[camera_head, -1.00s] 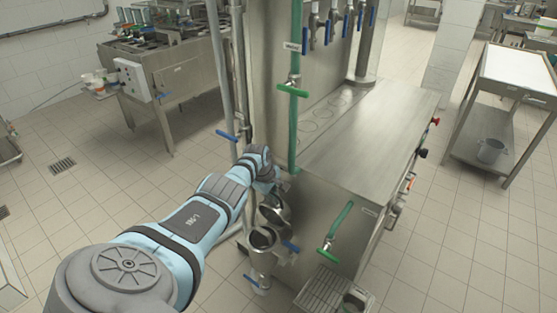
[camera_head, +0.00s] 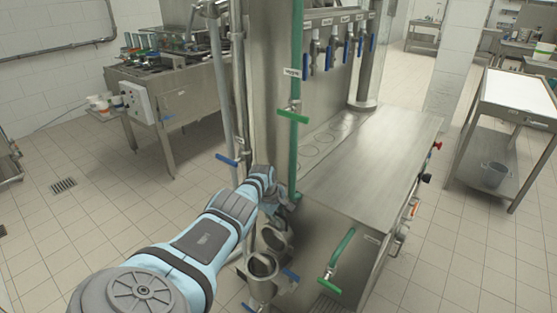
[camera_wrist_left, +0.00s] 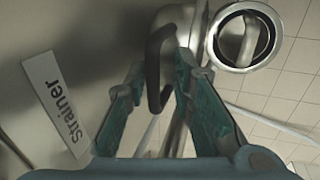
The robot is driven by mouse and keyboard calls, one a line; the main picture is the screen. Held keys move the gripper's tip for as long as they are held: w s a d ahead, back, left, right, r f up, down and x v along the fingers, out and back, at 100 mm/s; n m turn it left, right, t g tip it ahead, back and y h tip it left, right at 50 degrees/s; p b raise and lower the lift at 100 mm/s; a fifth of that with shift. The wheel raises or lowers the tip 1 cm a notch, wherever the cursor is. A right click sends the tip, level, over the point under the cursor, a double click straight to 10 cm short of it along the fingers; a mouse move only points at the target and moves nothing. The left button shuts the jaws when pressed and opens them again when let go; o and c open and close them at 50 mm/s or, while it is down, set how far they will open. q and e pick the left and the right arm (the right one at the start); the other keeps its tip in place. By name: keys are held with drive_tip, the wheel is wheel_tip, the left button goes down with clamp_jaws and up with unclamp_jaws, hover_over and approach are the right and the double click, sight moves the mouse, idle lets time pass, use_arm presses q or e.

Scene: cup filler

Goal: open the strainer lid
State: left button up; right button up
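The strainer is a metal cylinder low beside the steel cabinet, with its round mouth (camera_head: 262,266) uncovered in the head view. Its lid (camera_head: 277,238) appears tilted up behind the mouth. My left gripper (camera_head: 274,202) is just above and behind the lid, partly hidden by my arm. In the left wrist view the fingers (camera_wrist_left: 160,82) are apart, with a black bar handle (camera_wrist_left: 153,66) between their tips. I cannot tell whether either finger touches it. The round strainer opening (camera_wrist_left: 245,38) shows at upper right. My right gripper is not in view.
A "Strainer" label (camera_wrist_left: 62,105) is on the steel panel. Vertical pipes (camera_head: 237,90) stand behind my arm. Tiled floor is open at left.

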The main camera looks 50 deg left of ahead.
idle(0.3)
use_arm(q)
drive_tip(key=v, duration=1.2)
